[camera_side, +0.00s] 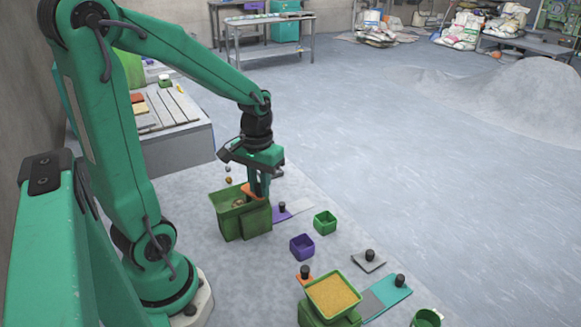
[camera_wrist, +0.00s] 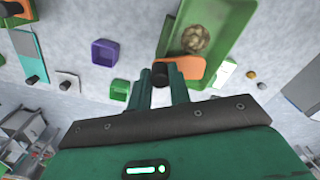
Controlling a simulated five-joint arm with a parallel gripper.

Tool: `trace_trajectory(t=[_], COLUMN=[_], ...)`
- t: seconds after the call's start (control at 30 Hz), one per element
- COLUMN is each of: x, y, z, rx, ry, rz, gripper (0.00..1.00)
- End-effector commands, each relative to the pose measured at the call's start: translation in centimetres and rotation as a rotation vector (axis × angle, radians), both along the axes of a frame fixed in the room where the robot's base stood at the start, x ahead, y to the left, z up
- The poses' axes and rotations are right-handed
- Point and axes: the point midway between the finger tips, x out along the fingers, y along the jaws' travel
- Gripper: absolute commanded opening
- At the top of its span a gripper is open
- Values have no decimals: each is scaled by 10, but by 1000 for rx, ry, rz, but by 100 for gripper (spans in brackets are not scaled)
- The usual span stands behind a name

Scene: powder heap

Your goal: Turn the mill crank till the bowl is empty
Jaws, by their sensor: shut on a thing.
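A green mill (camera_side: 233,224) with an open bowl on top stands below my arm. A small brownish heap (camera_wrist: 196,40) lies in the bowl (camera_wrist: 232,38). The mill's orange crank (camera_wrist: 191,67) sits at the bowl's near end in the wrist view. My gripper (camera_side: 258,190) points down over the mill and is shut on the crank's black knob (camera_wrist: 160,73). In the side view the fingers largely hide the knob.
A second green mill (camera_side: 312,318) holds yellow grain and has its own orange crank. A purple box (camera_side: 302,247), a green box (camera_side: 325,222) and knobbed plates (camera_side: 370,260) lie to the right. Two small balls (camera_wrist: 256,79) lie beside the mill.

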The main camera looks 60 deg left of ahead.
Motion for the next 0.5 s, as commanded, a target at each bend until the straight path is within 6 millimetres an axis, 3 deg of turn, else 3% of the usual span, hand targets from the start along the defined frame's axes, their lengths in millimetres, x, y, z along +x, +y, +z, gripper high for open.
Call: trace_trajectory(t=[0.5], x=[-11], y=[1], z=[1], rx=[2], ry=[-5], rz=[7], gripper=[0])
